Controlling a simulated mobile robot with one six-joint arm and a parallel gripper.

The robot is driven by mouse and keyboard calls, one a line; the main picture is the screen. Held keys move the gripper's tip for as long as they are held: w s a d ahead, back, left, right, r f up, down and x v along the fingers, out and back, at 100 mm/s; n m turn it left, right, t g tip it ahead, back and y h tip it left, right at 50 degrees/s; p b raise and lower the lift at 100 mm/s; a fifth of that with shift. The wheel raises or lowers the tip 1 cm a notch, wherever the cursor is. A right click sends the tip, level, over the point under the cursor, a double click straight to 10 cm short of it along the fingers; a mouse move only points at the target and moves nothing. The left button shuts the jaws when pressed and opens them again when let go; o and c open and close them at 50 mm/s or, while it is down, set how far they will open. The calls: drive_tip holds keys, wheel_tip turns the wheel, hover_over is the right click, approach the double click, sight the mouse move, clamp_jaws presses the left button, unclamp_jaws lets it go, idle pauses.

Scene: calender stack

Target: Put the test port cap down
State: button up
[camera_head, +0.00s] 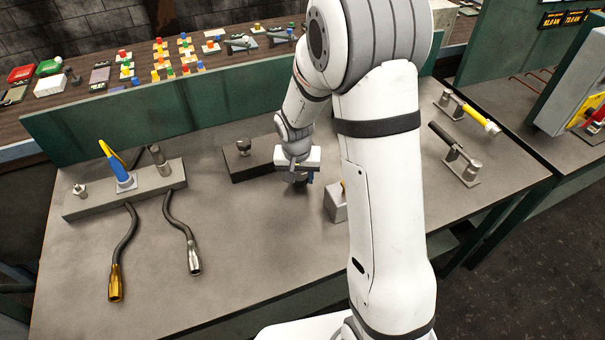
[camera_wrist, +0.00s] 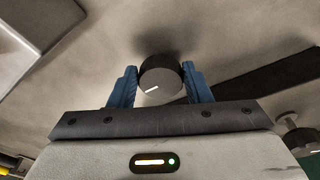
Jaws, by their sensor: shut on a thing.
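The test port cap (camera_wrist: 160,74) is a dark round cap with a short white line on its face. In the wrist view it sits between the two blue fingers of my gripper (camera_wrist: 160,86), which are shut on it. In the head view my gripper (camera_head: 298,177) points down over the grey table, just right of a dark block. The cap is barely visible there. A dark shadow lies close behind the cap in the wrist view; I cannot tell whether the cap touches the table.
The dark block (camera_head: 248,165) with a metal fitting (camera_head: 243,147) stands left of my gripper. A grey block (camera_head: 335,202) stands to its right, partly behind my arm. A grey rack (camera_head: 85,203) with two hoses is farther left. The table (camera_head: 250,240) in front is clear.

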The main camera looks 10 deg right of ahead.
drive_tip(key=shift+f+b, duration=0.45)
drive_tip(key=shift+b, duration=0.1)
drive_tip(key=shift+f, duration=0.15)
drive_tip(key=o, duration=1)
